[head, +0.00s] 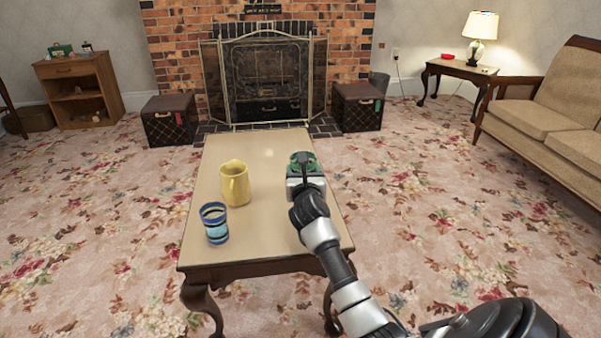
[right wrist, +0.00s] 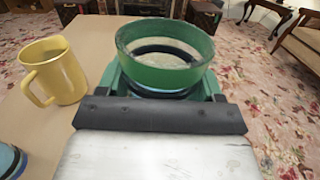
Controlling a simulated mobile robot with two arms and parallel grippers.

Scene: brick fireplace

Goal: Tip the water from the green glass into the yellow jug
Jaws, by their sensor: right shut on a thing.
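The yellow jug (head: 235,184) stands upright on the coffee table (head: 262,150), left of its middle, with its handle toward me. It also shows at the left of the right wrist view (right wrist: 58,72). The green glass (right wrist: 160,62) is upright between the fingers of my right gripper (head: 303,172), which is shut on it over the right side of the table. I look down into the glass's open rim; the gripper hides its lower part, and I cannot tell whether it touches the table. My left gripper is not in view.
A blue striped glass (head: 214,223) stands on the table in front of the jug, near the left edge. The table top between jug and green glass is clear. A fireplace (head: 267,80) stands behind, a sofa (head: 560,118) at the right.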

